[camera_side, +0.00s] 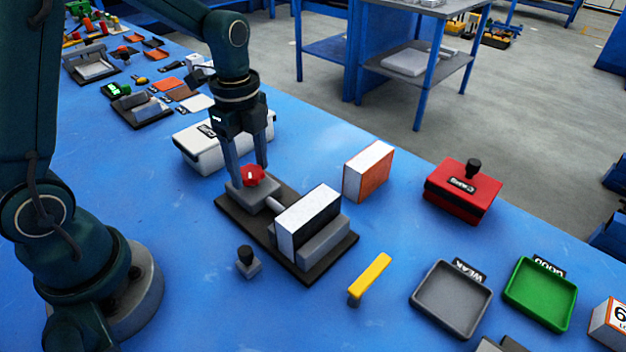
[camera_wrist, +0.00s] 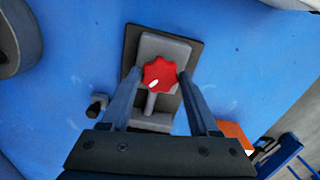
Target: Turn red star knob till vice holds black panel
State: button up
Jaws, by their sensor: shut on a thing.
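My gripper (camera_side: 252,170) points straight down at the red star knob (camera_side: 254,174), with its fingers on either side of it. In the wrist view, the knob (camera_wrist: 159,75) sits between the two fingertips (camera_wrist: 160,76), and a small white mark shows on it. The knob tops a grey block at one end of the vice (camera_side: 232,203), which has a dark base. The black panel (camera_side: 317,228), with white edges, stands upright in the vice beside a grey jaw (camera_side: 327,243). Whether both jaws touch it is unclear. My gripper hides the panel in the wrist view.
An orange-sided white panel (camera_side: 367,170) stands behind the vice. A white case (camera_side: 198,148) is behind my gripper. Grey (camera_side: 450,324) and green (camera_side: 540,318) trays and a red box (camera_side: 462,190) are right.

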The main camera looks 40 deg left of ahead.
aim_at(250, 171)
jog(key=shift+r+m, duration=0.1)
jog(key=shift+m, duration=0.6)
jog(key=o, duration=1.4)
jog(key=shift+c, duration=0.2)
jog(key=shift+r, duration=2.55)
